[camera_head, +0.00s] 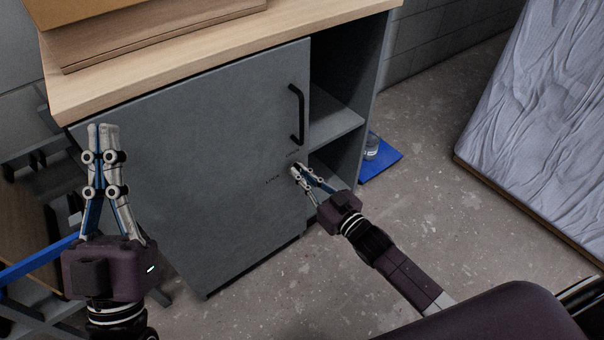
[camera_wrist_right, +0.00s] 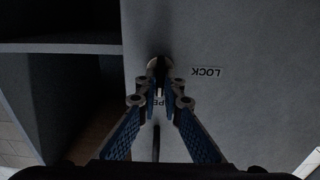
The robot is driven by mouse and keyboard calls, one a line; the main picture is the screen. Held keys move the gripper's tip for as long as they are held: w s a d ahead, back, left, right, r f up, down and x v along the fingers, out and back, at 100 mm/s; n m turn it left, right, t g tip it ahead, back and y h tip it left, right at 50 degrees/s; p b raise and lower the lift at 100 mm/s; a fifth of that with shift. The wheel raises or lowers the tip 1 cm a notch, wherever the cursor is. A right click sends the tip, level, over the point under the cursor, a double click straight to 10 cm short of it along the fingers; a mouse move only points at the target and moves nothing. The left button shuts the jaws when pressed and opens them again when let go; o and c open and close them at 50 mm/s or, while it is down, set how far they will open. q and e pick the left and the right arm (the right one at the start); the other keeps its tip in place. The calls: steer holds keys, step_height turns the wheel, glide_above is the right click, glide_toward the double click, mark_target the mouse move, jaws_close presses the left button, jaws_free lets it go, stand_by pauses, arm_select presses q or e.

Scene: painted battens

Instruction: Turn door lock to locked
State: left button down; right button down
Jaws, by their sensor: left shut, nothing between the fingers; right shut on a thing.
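The grey cabinet door (camera_head: 200,165) is shut across the left part of the cabinet. The lock knob (camera_wrist_right: 154,64) is a small round metal piece near the door's right edge, largely hidden by my fingers. A LOCK label (camera_head: 273,182) is left of it in the head view and shows upside down in the right wrist view (camera_wrist_right: 206,72). A second label (camera_wrist_right: 158,101) is partly covered by my fingers. My right gripper (camera_head: 296,172) is shut on the lock knob; the knob's angle is hard to tell. My left gripper (camera_head: 102,128) is shut and empty, pointing up before the door's left side.
A black handle (camera_head: 297,115) stands out above the lock. Open shelves (camera_head: 333,130) are right of the door. A blue mat (camera_head: 380,160) with a small jar (camera_head: 371,147) lies on the floor. A wrapped mattress-like panel (camera_head: 545,120) leans at the right.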

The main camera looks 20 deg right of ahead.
arm_select(q)
steer(key=shift+w, duration=0.1)
steer(key=w+f+g+y+p, duration=0.4)
steer(key=f+g, duration=0.5)
steer(key=f, duration=0.8)
steer(key=shift+w+r+t+h+b, duration=0.3)
steer(key=shift+r+t, duration=0.1)
steer(key=shift+r, duration=0.5)
steer(key=shift+w+r+t+h+b, duration=0.2)
steer(key=shift+r+t+h, duration=0.15)
steer(key=shift+r, duration=0.55)
steer(key=shift+w+r+t+h+b, duration=0.25)
steer(key=shift+r+t, duration=0.2)
steer(key=shift+r, duration=0.45)
arm_select(e)
steer(key=shift+s+a+f+n, duration=0.1)
steer(key=shift+f+n, duration=0.05)
steer(key=shift+n, duration=2.9)
steer(key=shift+w+a+f+n, duration=0.1)
steer(key=shift+n, duration=2.9)
steer(key=shift+s+a+f+n, duration=0.1)
steer(key=shift+f+n, duration=0.05)
steer(key=shift+n, duration=2.9)
